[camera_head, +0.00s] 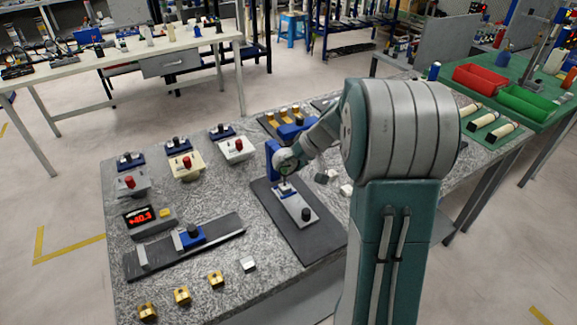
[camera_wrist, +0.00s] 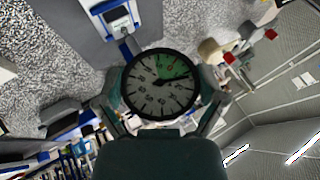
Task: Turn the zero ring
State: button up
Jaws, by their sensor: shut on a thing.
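A round dial gauge (camera_wrist: 158,92) with a pale face, a green sector and a dark needle fills the middle of the wrist view. Its black outer ring (camera_wrist: 160,119) is the zero ring. My gripper (camera_wrist: 161,85) has one finger on each side of the dial and is shut on this ring. In the head view my gripper (camera_head: 284,181) is low over a grey fixture plate (camera_head: 298,207) on a dark mat (camera_head: 311,240). My arm and wrist hide the dial there.
A red-digit display (camera_head: 141,216) stands left of the mat. A dark rail with a blue slider (camera_head: 192,237) lies in front. Several brass blocks (camera_head: 181,296) line the front edge. Switch boxes (camera_head: 186,163) stand behind to the left. A blue upright (camera_head: 272,158) is close behind my gripper.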

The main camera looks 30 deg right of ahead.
jog(key=m+y, duration=0.1)
jog(key=y, duration=0.3)
jog(key=shift+d+f, duration=0.1)
jog(key=shift+f, duration=0.05)
jog(key=m+t+y, duration=0.1)
jog(key=y, duration=0.3)
jog(key=shift+s+y, duration=0.1)
jog(key=shift+y, duration=0.2)
dwell(0.3)
jog(key=o, duration=0.8)
jog(key=v, duration=1.2)
jog(key=shift+f, duration=0.1)
